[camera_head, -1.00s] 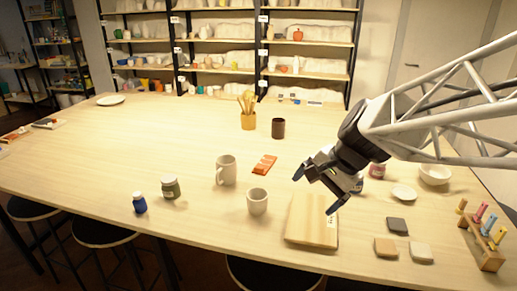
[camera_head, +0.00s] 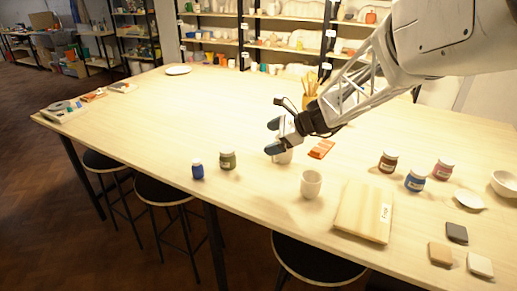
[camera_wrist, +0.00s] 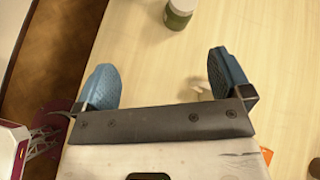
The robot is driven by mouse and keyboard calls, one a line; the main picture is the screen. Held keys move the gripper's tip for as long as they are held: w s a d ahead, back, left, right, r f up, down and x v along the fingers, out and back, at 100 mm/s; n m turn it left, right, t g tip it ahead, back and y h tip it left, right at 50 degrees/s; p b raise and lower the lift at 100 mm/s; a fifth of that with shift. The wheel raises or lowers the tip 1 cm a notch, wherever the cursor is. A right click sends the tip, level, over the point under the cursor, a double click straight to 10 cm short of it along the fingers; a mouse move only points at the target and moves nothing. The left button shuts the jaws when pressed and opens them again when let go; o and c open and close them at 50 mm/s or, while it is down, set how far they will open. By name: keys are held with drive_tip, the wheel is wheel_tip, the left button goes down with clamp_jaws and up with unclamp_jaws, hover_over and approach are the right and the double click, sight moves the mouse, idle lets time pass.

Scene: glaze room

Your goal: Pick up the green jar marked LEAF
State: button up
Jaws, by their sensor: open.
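A dark blue jar (camera_head: 197,169) stands just left of the green jar. The mug (camera_head: 284,156) is partly hidden by my gripper. A cup (camera_head: 311,184), wooden board (camera_head: 364,211) and brown jar (camera_head: 388,161) lie to the right.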

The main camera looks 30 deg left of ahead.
sight(234, 156)
drive_tip(key=w+a+f+m+y, duration=0.1)
drive_tip(key=a+f, duration=0.1)
drive_tip(key=a, duration=0.5)
drive_tip(key=w+a+f+m+y, duration=0.1)
drive_tip(key=a+f+m, duration=0.1)
drive_tip(key=a, duration=0.5)
drive_tip(key=shift+w+f+m, duration=0.15)
drive_tip(key=shift+f+m, duration=0.15)
drive_tip(key=shift+f, duration=0.5)
drive_tip(key=shift+f, duration=3.45)
drive_tip(key=shift+a, duration=0.1)
drive_tip(key=shift+x, duration=2.45)
